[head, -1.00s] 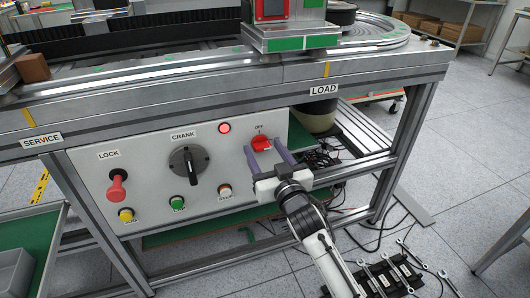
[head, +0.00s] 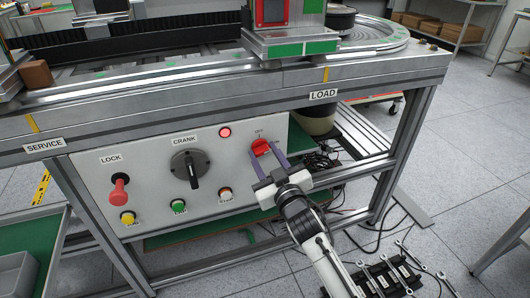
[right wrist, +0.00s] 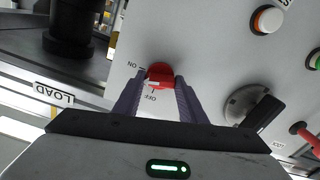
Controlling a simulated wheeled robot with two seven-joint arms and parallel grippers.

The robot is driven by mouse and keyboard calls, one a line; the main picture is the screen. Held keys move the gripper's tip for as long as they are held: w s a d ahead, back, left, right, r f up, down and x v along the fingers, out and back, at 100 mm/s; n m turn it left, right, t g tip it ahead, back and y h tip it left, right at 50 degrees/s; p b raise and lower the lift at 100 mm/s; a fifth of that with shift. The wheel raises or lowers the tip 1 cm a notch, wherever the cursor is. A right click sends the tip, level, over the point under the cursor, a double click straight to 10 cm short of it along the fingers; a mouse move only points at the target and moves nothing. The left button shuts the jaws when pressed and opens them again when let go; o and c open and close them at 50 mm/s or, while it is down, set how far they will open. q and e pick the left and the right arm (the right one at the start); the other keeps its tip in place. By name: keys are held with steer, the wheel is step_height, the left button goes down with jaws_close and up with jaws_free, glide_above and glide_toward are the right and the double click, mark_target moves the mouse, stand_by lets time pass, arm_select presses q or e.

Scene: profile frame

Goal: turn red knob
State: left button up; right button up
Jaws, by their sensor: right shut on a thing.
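The red knob (head: 260,147) sits at the upper right of the white control panel (head: 232,172). In the right wrist view the red knob (right wrist: 160,75) shows between the two purple fingers, near the ON and OFF labels. My right gripper (head: 265,161) is shut on the knob, one finger on each side. It also shows in the right wrist view (right wrist: 159,88). The fingers hide the knob's sides. My left gripper is not in view.
The panel also bears a lit red lamp (head: 225,132), a black crank (head: 191,170), a red lock handle (head: 119,189) and several small coloured buttons. Cables (head: 318,163) hang right of the panel. Wrenches (head: 414,255) lie at the lower right.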

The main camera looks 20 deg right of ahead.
steer(key=n+p, duration=0.1)
steer(key=n, duration=0.2)
steer(key=shift+n, duration=0.4)
steer(key=n, duration=0.2)
steer(key=shift+n, duration=0.3)
steer(key=n, duration=0.4)
steer(key=shift+n+p, duration=0.3)
steer(key=shift+p, duration=0.05)
steer(key=shift+n, duration=1.9)
steer(key=o, duration=1.1)
steer(key=shift+c, duration=0.2)
